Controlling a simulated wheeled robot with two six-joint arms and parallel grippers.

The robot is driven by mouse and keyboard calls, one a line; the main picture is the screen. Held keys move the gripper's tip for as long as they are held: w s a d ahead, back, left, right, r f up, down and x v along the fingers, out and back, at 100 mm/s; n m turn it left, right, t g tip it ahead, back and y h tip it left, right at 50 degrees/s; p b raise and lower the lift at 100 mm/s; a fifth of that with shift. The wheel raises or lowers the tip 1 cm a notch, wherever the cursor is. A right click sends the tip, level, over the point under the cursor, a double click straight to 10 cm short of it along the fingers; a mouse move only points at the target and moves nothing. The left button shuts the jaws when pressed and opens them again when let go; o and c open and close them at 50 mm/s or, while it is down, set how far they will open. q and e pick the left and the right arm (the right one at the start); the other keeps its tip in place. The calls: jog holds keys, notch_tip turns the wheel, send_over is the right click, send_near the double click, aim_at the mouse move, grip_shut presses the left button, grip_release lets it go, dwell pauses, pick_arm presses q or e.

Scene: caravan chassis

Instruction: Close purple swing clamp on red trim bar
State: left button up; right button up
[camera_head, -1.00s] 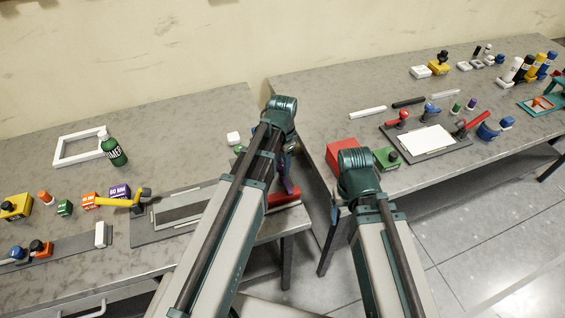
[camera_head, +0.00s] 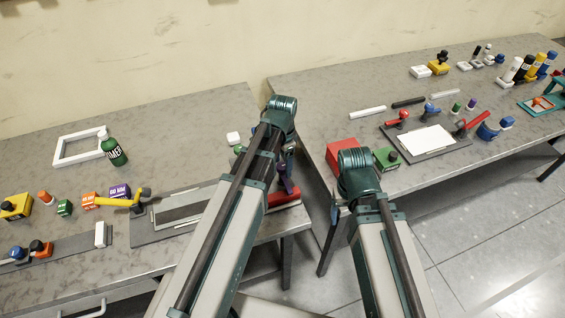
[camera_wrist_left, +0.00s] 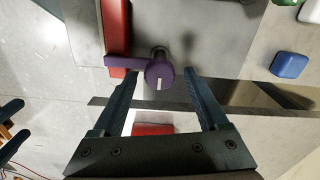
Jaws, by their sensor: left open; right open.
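The purple swing clamp (camera_wrist_left: 160,74) sits in the left wrist view between the fingertips of my open left gripper (camera_wrist_left: 160,76). Its round knob lies between the tips, and its arm reaches left across the red trim bar (camera_wrist_left: 117,30). Whether the arm presses on the bar cannot be told. In the head view the purple clamp (camera_head: 283,171) stands by the red trim bar (camera_head: 284,197) near the table's front edge, partly hidden by my left arm. My right gripper (camera_head: 336,214) is open and empty, low in the gap between the tables.
A blue block (camera_wrist_left: 289,65) lies right of the clamp in the left wrist view. A green bottle (camera_head: 112,150), a white frame (camera_head: 78,147) and a yellow-handled clamp (camera_head: 122,202) stand on the left table. A red box (camera_head: 343,153) sits at the right table's near edge.

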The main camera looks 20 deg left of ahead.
pick_arm(q)
jog(key=shift+r, duration=0.15)
notch_tip(320, 180, up, 14)
jog(key=p, duration=1.4)
jog(key=shift+f, duration=0.2)
jog(key=shift+f, duration=0.1)
jog(key=s+d+f+n+y+b, duration=0.1)
jog(key=s+d+f+n+b, duration=0.4)
jog(key=s+d+f+b, duration=0.4)
jog(key=s+f+b, duration=0.3)
jog(key=s+b, duration=0.1)
jog(key=s, duration=0.1)
jog(key=shift+d+f, duration=0.4)
